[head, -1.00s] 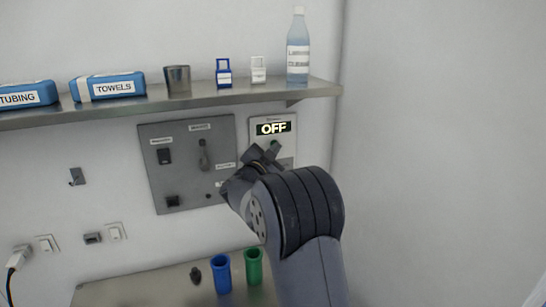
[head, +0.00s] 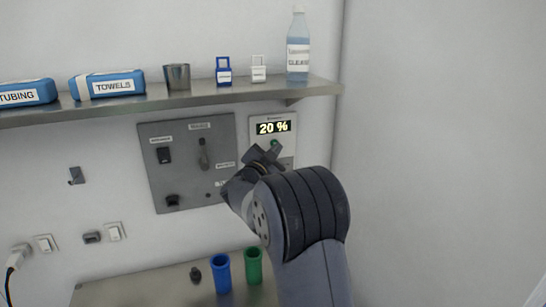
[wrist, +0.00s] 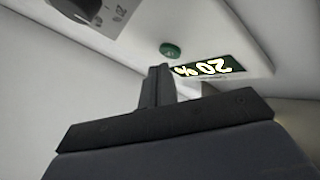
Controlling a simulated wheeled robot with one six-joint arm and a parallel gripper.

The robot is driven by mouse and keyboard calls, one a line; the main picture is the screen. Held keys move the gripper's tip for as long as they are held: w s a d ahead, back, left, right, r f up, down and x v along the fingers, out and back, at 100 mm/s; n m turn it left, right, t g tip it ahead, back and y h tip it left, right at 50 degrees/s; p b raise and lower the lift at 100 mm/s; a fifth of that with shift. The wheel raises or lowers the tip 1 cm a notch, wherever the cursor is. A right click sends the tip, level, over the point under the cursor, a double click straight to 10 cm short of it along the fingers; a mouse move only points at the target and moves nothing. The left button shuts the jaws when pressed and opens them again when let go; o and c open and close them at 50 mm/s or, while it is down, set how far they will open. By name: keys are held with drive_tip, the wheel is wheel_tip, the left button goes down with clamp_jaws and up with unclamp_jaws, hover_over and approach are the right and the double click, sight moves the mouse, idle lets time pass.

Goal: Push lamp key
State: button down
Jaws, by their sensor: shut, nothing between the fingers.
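The lamp panel (head: 286,131) is a light plate on the wall under the shelf. Its display (head: 273,127) reads "20 %"; it also shows upside down in the wrist view (wrist: 208,67). A round green key (wrist: 170,50) sits beside the display in the wrist view; a small part of it shows in the head view (head: 275,143). My gripper (wrist: 158,72) is shut and empty, with its fingertips close to the panel near the green key. In the head view my gripper (head: 266,153) covers the panel's lower part. I cannot tell whether the tips touch the key.
A grey switch panel (head: 222,140) is on the wall just left. A steel shelf (head: 215,94) above carries a bottle (head: 298,50), small padlock-shaped items, a metal cup (head: 177,77) and blue packs. Blue (head: 222,272) and green (head: 253,266) tubes stand below. The right wall is bare.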

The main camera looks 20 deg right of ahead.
drive_tip(key=s+b, duration=0.2)
drive_tip(key=s, duration=0.4)
idle(1.0)
